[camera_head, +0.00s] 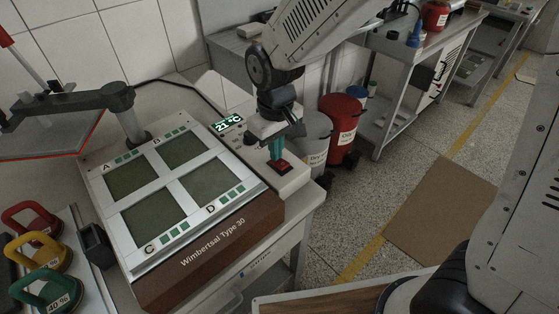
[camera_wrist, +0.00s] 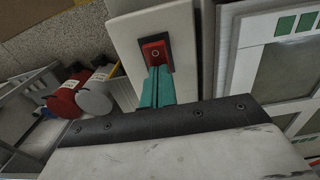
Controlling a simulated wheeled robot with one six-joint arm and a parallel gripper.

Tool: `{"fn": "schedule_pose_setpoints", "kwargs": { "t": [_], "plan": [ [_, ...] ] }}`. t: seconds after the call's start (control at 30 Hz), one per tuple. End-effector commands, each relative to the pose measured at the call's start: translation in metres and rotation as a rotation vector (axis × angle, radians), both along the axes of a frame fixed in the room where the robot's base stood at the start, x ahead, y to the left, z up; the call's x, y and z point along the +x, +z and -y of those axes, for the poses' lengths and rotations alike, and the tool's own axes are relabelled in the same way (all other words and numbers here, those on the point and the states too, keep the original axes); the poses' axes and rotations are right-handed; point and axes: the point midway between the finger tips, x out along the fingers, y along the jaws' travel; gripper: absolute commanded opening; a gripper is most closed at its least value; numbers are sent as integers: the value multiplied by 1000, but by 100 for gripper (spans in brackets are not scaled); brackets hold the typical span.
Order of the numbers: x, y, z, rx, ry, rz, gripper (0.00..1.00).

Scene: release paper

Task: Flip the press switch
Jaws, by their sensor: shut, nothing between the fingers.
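The press switch (camera_wrist: 155,53) is a red rocker with a circle mark, set in a dark frame on a pale control panel. In the head view the red switch (camera_head: 279,166) sits on the panel to the right of the press. My gripper (camera_wrist: 157,72) has green fingers, shut with nothing between them. In the wrist view the fingertips reach the lower edge of the switch; I cannot tell whether they touch it. In the head view my gripper (camera_head: 278,158) points down over the switch and partly hides it. A display on the panel (camera_head: 229,124) reads 21 °C.
The press "Wimbertsal Type 30" (camera_head: 222,243) has several dark plates marked A to D. Coloured handled weights (camera_head: 47,290) stand at left. An arm with a flat plate (camera_head: 50,139) overhangs at upper left. Red (camera_head: 342,119) and grey bins stand on the floor beyond the table.

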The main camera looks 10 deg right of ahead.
Motion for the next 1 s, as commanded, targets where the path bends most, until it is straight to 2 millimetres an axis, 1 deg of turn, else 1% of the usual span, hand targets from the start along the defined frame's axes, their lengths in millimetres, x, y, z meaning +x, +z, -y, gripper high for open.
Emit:
{"fn": "schedule_pose_setpoints", "kwargs": {
  "t": [0.7,0.83,1.0],
  "plan": [
    [0,58,0,1,0,2,0],
    [0,65,0,1,0,2,0],
    [0,67,0,0,0,0,0]
  ]
}}
